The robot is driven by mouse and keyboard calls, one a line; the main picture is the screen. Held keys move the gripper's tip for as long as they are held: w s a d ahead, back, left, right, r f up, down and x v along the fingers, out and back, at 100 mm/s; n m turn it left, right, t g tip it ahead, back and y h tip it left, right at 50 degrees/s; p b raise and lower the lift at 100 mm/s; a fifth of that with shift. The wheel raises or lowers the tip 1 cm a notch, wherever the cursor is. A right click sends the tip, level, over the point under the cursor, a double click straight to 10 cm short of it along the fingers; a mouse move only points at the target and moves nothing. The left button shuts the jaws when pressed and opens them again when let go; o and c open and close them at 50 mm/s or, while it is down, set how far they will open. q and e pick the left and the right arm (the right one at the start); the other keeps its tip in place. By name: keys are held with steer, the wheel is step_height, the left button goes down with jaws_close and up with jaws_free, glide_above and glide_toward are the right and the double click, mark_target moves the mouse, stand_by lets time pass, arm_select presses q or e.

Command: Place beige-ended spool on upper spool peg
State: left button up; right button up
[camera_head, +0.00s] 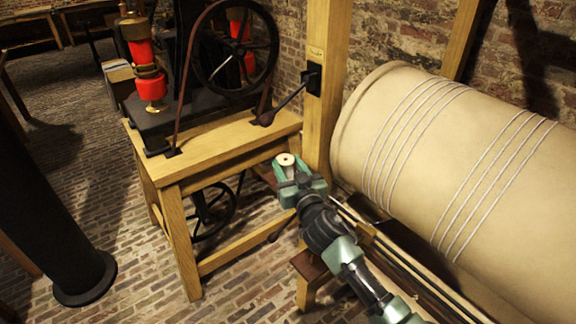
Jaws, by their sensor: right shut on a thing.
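My right gripper (290,169), green and dark, reaches up from the lower right and is shut on the beige-ended spool (286,159). The spool's pale round end faces up, with a small dark spot in its middle. Its lower part is hidden between the jaws. The spool is beside the lower part of the upright wooden post (326,110). A black bracket (312,79) sits higher on this post, with a dark rod slanting down left from it. I cannot make out which part is the upper spool peg. My left gripper is not in view.
A wooden bench (215,147) with a black spoked wheel (236,45) and red-and-brass parts (149,80) stands left of the gripper. A large beige drum (420,120) wound with cord lies close on the right. A dark column (50,200) stands at left. Brick floor lies open between.

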steer(key=o, duration=1.3)
steer(key=shift+f, duration=0.1)
steer(key=shift+r+p, duration=0.3)
steer(key=b+v, duration=0.1)
steer(key=v, duration=1.1)
steer(key=shift+f, duration=0.1)
